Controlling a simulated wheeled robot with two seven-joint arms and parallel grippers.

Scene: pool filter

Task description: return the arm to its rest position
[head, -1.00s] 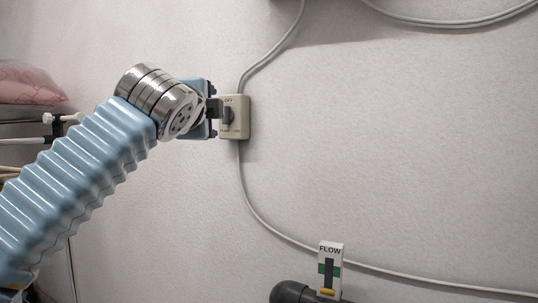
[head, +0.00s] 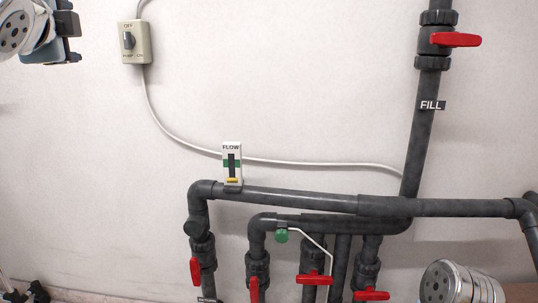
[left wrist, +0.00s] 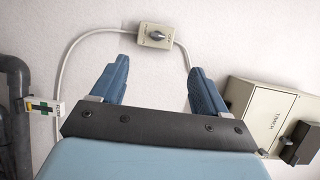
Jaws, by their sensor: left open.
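My left gripper (head: 68,36) is at the top left of the head view, left of the beige pump switch (head: 135,51) and apart from it. In the left wrist view the blue fingers of the left gripper (left wrist: 157,82) are spread with nothing between them. The switch box (left wrist: 150,36) shows on the wall beyond them. In the head view its dark knob stands roughly upright under the OFF label. My right wrist (head: 455,283) shows as silver metal at the bottom right; its gripper is out of view.
A FLOW gauge (head: 232,163) sits on dark pipes (head: 290,196), its yellow marker low, below the green band. Red valve handles (head: 455,40) show above and below. A timer box (left wrist: 262,108) is on the wall at right in the left wrist view.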

